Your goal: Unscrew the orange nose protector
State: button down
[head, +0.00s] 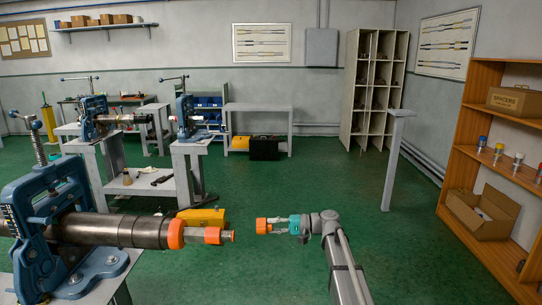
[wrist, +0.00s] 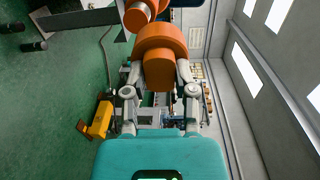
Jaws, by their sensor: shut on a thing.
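My gripper (head: 272,226) is shut on an orange nose protector (head: 261,226), a stepped cap. In the wrist view the protector (wrist: 161,50) sits between the two fingers of my gripper (wrist: 158,78). A long dark tool (head: 120,231) lies level in the blue vise (head: 45,225) at the left. It has a wide orange ring (head: 176,234), a smaller orange ring (head: 212,235) and a narrow orange-brown tip (head: 229,236). In the head view a gap shows between this tip and the held protector. An orange tool part (wrist: 138,16) shows past the protector in the wrist view.
More blue vises (head: 95,118) stand on grey benches behind. A yellow toolbox (head: 203,218) is beyond the tool's end. A wooden shelf (head: 505,170) with cans and boxes stands at the right, and a grey post (head: 393,165) before it. The green floor between is clear.

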jog(key=h+p, duration=0.4)
jog(key=p, duration=0.2)
jog(key=shift+h+p, duration=0.4)
jog(key=shift+r+p, duration=0.15)
jog(key=shift+p, duration=0.2)
jog(key=h+p, duration=0.6)
dwell(0.3)
